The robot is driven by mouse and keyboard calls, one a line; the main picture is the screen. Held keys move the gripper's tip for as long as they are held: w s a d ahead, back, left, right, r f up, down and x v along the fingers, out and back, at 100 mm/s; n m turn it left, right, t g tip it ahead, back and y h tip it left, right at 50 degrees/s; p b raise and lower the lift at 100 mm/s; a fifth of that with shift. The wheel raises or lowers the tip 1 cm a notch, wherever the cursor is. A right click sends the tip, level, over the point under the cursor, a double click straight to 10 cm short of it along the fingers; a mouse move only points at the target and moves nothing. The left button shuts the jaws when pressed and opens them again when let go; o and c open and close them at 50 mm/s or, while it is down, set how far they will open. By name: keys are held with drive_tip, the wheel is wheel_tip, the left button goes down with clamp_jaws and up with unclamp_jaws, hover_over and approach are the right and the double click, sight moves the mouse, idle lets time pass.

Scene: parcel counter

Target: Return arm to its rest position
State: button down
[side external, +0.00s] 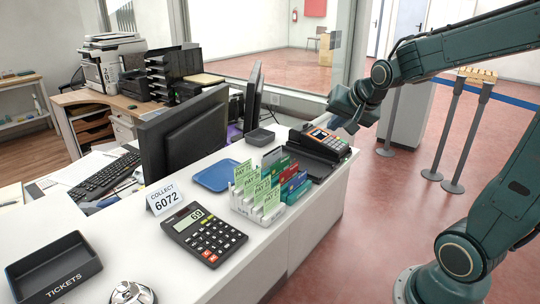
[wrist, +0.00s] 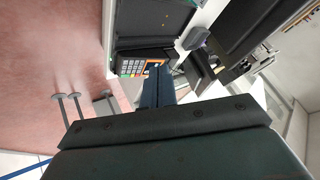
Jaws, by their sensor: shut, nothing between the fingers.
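My gripper (side external: 348,119) is at the far right end of the white counter, close by the card terminal (side external: 328,141). In the wrist view its fingers (wrist: 158,75) are together with nothing between them, and their tips overlap the edge of the terminal's keypad (wrist: 131,66). I cannot tell whether the fingers touch the terminal. My arm reaches in from the right side of the side view.
The white counter (side external: 130,238) holds a calculator (side external: 203,234), a card rack (side external: 265,190), a blue tray (side external: 216,175), a tickets tray (side external: 54,266), a bell (side external: 132,292) and a number sign (side external: 165,196). A monitor (side external: 187,135) stands behind. Barrier posts (side external: 468,130) stand right on open floor.

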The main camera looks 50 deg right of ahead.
drive_tip(key=s+a+n+g+y, duration=0.2)
drive_tip(key=s+a+n+y, duration=0.2)
drive_tip(key=s+a+n, duration=0.8)
drive_tip(key=s+a, duration=0.3)
drive_tip(key=shift+s+a+r, duration=0.15)
drive_tip(key=shift+s+a, duration=0.15)
drive_tip(key=shift+a, duration=0.05)
drive_tip(key=c, duration=2.1)
unclamp_jaws()
